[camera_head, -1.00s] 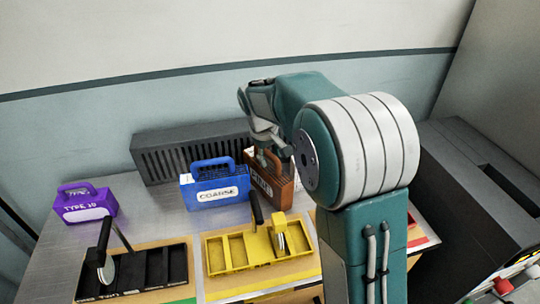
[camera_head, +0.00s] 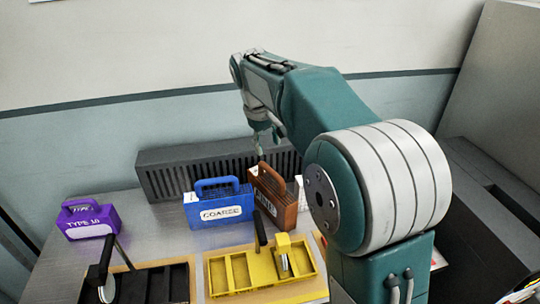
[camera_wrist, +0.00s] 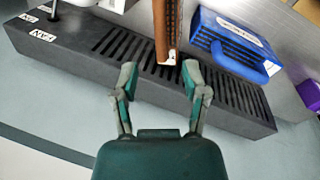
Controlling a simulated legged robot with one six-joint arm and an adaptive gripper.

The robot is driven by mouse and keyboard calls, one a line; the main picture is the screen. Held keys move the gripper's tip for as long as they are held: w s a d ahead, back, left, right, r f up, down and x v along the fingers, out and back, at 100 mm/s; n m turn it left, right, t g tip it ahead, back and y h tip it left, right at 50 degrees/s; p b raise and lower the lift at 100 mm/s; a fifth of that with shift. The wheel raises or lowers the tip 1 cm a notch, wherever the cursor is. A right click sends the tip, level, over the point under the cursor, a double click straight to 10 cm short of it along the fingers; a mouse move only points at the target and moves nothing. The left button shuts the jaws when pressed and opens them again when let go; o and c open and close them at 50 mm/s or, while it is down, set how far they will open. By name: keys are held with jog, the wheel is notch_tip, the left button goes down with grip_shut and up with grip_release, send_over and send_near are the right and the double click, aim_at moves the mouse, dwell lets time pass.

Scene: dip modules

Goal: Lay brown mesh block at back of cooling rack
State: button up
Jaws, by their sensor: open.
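The brown mesh block (camera_head: 277,205) stands upright on its edge, right of the blue block. In the wrist view the brown mesh block (camera_wrist: 161,28) appears edge-on, its near end overlapping the slots. The cooling rack (camera_head: 168,175) is a long dark grey slotted box against the back wall; it also crosses the wrist view (camera_wrist: 225,118). My gripper (camera_head: 265,143) is open and empty above and behind the brown block. In the wrist view its fingertips (camera_wrist: 158,75) are spread either side of the block's end, apart from it. Whether the block touches the rack cannot be told.
The blue COARSE block (camera_head: 218,206) stands close left of the brown one. A purple TYPE 10 block (camera_head: 88,221) is at the far left. Yellow (camera_head: 235,272) and black (camera_head: 155,285) trays lie in front. Bare metal table shows between purple and blue.

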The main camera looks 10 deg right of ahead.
jog(key=s+d+r+m+t+y, duration=0.1)
jog(key=s+d+r+m+t, duration=0.15)
jog(key=s, duration=1.25)
jog(key=s+f+m+t, duration=0.1)
jog(key=s+f, duration=0.1)
jog(key=s, duration=0.4)
jog(key=s+f+m+t+y, duration=0.1)
jog(key=s+f, duration=0.2)
jog(key=s, duration=0.4)
jog(key=shift+s+f, duration=0.25)
jog(key=shift+f, duration=0.05)
